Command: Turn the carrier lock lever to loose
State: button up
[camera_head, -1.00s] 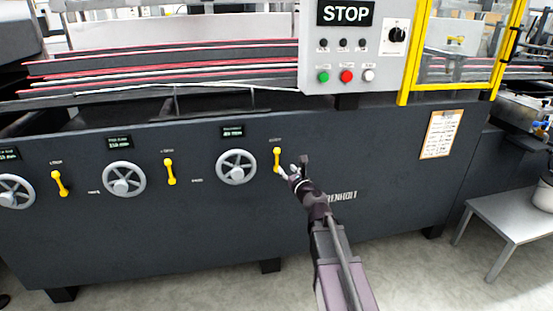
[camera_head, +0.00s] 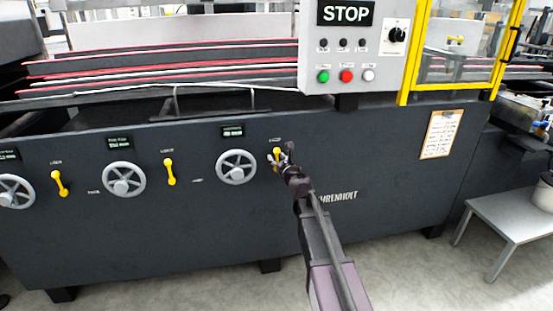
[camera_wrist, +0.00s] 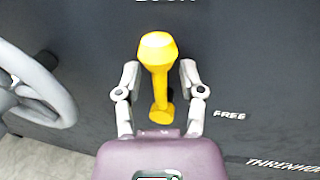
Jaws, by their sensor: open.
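The yellow lock lever (camera_wrist: 157,66) stands near upright on the dark machine front in the wrist view, its wide knob at the top and its small end below. My gripper (camera_wrist: 160,78) is open, with one finger on each side of the lever and a gap visible on both sides. In the head view the gripper (camera_head: 279,160) is at the rightmost yellow lever (camera_head: 276,153), partly covering it. The word FREE is printed to the right of the lever in the wrist view. A label above the lever is cut off at the top edge.
A grey handwheel (camera_head: 236,167) is just left of the lever; its rim also shows in the wrist view (camera_wrist: 40,85). Two more yellow levers (camera_head: 169,172) (camera_head: 60,184) and other handwheels are further left. A control box (camera_head: 350,60) with a STOP sign is above.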

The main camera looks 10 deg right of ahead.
grip_shut()
jog(key=shift+d, duration=0.15)
